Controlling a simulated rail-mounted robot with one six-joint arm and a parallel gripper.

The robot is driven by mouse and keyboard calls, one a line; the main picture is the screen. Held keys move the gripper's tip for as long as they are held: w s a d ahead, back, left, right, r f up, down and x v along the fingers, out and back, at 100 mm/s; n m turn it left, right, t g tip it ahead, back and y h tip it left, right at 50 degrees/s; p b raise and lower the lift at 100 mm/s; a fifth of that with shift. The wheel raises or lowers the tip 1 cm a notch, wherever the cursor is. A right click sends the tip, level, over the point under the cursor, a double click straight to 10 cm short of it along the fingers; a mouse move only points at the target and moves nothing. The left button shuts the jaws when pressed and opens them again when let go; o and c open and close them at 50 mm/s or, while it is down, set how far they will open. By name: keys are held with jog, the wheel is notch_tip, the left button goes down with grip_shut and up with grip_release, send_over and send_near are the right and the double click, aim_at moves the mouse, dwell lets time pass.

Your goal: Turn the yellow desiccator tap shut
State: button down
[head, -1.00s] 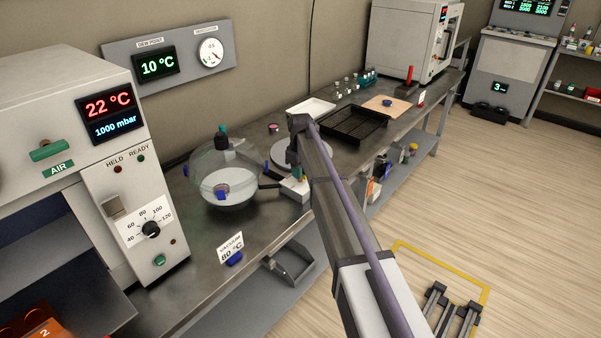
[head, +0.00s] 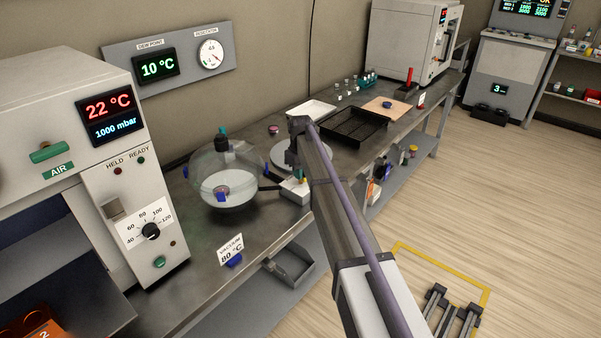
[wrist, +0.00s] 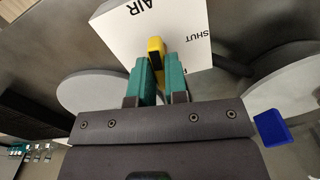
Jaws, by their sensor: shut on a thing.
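The yellow tap (wrist: 156,48) sits on a white block marked AIR and SHUT (wrist: 185,22) in the wrist view; a third mark is mostly hidden behind my fingers. My gripper (wrist: 160,75) has its green fingers shut on the yellow tap handle, which points toward the AIR side of the block, not at SHUT. The glass desiccator (head: 228,168) stands left of the block, joined by a dark tube.
A round grey plate (head: 283,153) lies behind my gripper. A black rack (head: 355,130), a white tray (head: 311,108) and a tan board (head: 392,107) are farther along the bench. The oven cabinet (head: 70,130) stands at left. A VACUUM sign (head: 231,248) is at the front edge.

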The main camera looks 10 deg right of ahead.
jog(key=m, duration=1.1)
jog(key=shift+m, duration=2.3)
